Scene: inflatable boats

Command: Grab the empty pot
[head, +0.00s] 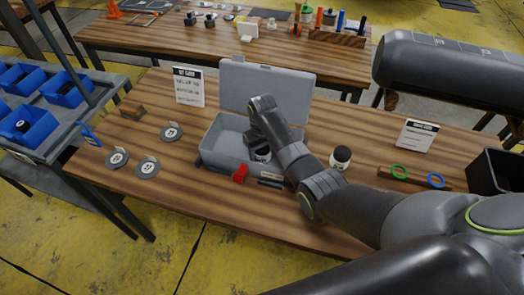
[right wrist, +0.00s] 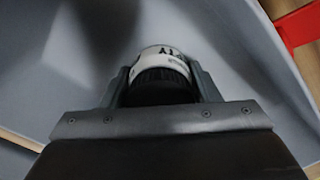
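A small pot (head: 262,155) with a dark lid and a white label stands in the open grey case (head: 217,140), near its front right. In the right wrist view, the pot (right wrist: 163,54) sits between the two fingers, which press close on both sides. Its label is upside down there and partly readable, ending in "TY". My right gripper (head: 263,148) reaches down into the case and appears shut on this pot. The pot's lower part is hidden. A similar pot (head: 340,158) with a black lid stands on the table right of the case. My left gripper is not in view.
Round numbered discs (head: 146,167) lie left. A holder with green and blue rings (head: 415,179) lies right. A sign (head: 188,87) stands behind the case.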

